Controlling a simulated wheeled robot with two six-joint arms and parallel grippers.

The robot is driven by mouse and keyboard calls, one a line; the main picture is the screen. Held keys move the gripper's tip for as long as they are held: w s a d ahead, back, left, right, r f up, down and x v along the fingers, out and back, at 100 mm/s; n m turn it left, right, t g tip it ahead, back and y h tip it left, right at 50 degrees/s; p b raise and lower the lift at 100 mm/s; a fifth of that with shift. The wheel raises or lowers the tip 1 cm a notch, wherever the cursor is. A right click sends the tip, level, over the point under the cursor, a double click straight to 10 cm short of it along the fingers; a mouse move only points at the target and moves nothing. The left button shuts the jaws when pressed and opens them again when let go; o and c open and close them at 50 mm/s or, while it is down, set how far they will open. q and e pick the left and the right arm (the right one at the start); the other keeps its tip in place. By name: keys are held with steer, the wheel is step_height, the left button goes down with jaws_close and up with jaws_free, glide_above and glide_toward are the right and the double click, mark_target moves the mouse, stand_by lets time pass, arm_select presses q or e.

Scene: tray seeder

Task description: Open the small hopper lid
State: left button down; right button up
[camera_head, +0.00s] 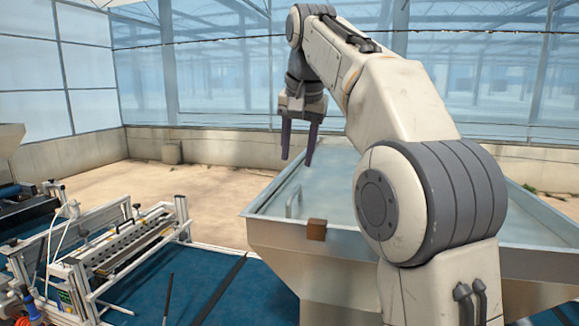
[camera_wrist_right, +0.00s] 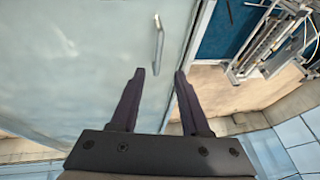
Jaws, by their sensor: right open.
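A metal hopper (camera_head: 272,232) stands at the centre right. A pale, flat lid (camera_head: 335,190) appears to lie shut across its top, partly hidden behind my right arm. A thin metal handle (camera_head: 292,200) stands up near the lid's left edge. The right wrist view also shows the handle (camera_wrist_right: 157,45) on the lid (camera_wrist_right: 75,60), beyond my fingertips and roughly in line with the gap. My right gripper (camera_head: 297,161) is open and empty, its fingers pointing down above the handle, apart from it. My left gripper is not in view.
A small brown block (camera_head: 316,229) sits at the hopper's front rim. A seeder frame (camera_head: 120,245) with rails and rollers stands at the left on a blue surface (camera_head: 205,280). Another metal bin (camera_head: 9,138) shows at the left edge. The air around the gripper is clear.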

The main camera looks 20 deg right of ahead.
mark_target(294, 191)
steer(key=x, duration=1)
steer(key=shift+w+d+r, duration=0.1)
steer(key=shift+w+d, duration=0.1)
steer(key=shift+d, duration=0.15)
jaws_close()
steer(key=shift+r, duration=0.1)
stand_by(0.9)
